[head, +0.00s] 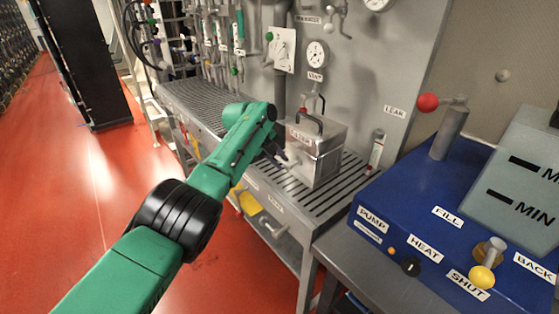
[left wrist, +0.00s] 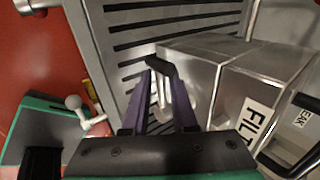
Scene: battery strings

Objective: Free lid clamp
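The steel filter box (head: 322,160), with a FILTER label, stands on the slatted bench. It also fills the right of the left wrist view (left wrist: 205,62). A metal clamp lever with a black grip (left wrist: 162,66) shows at its near side in that view. My left gripper (head: 284,157) is low beside the box's left side. In the left wrist view its two purple fingers (left wrist: 164,85) stand apart, with the lever between or just beyond their tips. I cannot tell whether they touch it. In the head view the arm partly hides the clamp. My right gripper is not in view.
The slatted bench (head: 187,91) runs along a grey panel with gauges (head: 317,53) and valves. A black handle (head: 309,121) rises over the box's lid. Red floor is open at left.

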